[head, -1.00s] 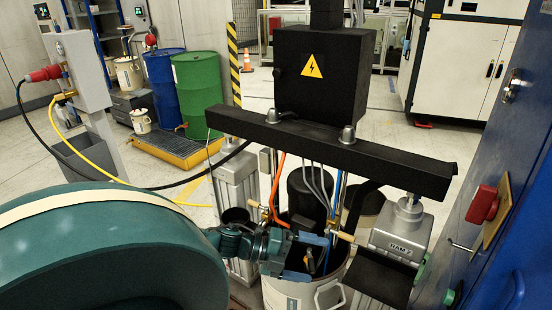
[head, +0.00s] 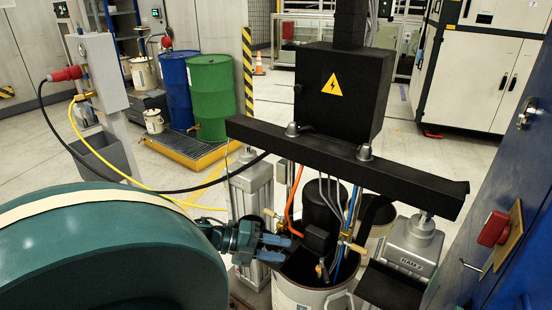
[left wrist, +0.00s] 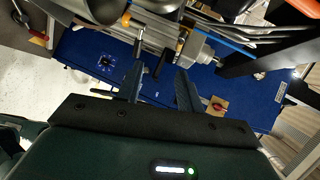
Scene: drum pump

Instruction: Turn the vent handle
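A small brass fitting with a dark handle (head: 320,269), which looks like the vent handle, stands over the drum's opening below the black crossbeam (head: 340,160). The open drum (head: 300,296) is pale, and its lower part is cut off by the picture edge. My left gripper (head: 284,246) is left of the handle and apart from it in the head view. Its two blue fingers are spread and hold nothing. In the left wrist view the fingers (left wrist: 159,76) are also apart, with a dark bar-like handle (left wrist: 165,62) showing between and beyond them. My right gripper is not in view.
A black electrical box (head: 340,95) sits above the beam. Hoses and cables hang into the drum. Grey ram columns (head: 250,190) stand left and right (head: 413,245). A blue cabinet with a red switch (head: 493,229) borders the right. Blue and green drums stand behind.

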